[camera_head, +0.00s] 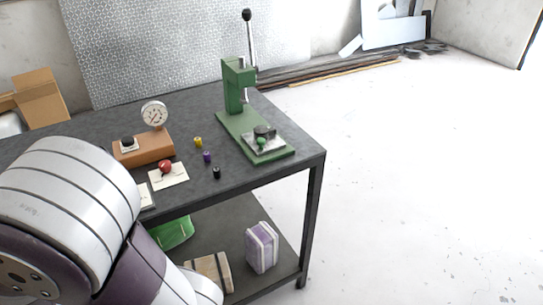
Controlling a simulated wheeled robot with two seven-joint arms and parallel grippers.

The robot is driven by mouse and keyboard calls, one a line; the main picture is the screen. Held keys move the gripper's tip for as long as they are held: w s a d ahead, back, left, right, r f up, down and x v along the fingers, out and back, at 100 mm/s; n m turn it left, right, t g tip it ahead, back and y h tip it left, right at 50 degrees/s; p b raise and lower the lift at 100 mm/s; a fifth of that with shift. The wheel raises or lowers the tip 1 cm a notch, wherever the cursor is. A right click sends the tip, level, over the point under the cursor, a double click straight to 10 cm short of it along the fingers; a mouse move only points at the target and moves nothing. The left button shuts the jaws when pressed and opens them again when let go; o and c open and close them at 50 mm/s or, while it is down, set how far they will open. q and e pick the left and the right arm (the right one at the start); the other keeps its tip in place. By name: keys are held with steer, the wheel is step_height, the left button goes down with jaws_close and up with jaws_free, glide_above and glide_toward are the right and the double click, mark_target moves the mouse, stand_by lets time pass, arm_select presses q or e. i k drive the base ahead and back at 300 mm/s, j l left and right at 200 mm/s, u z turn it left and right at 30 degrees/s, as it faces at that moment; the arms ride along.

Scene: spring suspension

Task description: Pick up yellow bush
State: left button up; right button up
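The yellow bush (198,142) is a small upright yellow piece on the dark grey table (110,106). It stands between the orange-brown gauge block and the green press. A purple bush (207,157) and a black bush (216,173) stand in front of it in a loose row. My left arm fills the lower left of the view, well apart from the yellow bush, and its gripper is out of frame. My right gripper is not in view either.
A green lever press (226,118) stands right of the bushes. A gauge block (146,149) with a dial (154,114) is to the left. A red ball (165,166) sits on a white card (178,180). A purple-white case (262,248) is on the lower shelf.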

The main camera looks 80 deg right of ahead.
mark_target(198, 144)
steer(key=z, duration=2.45)
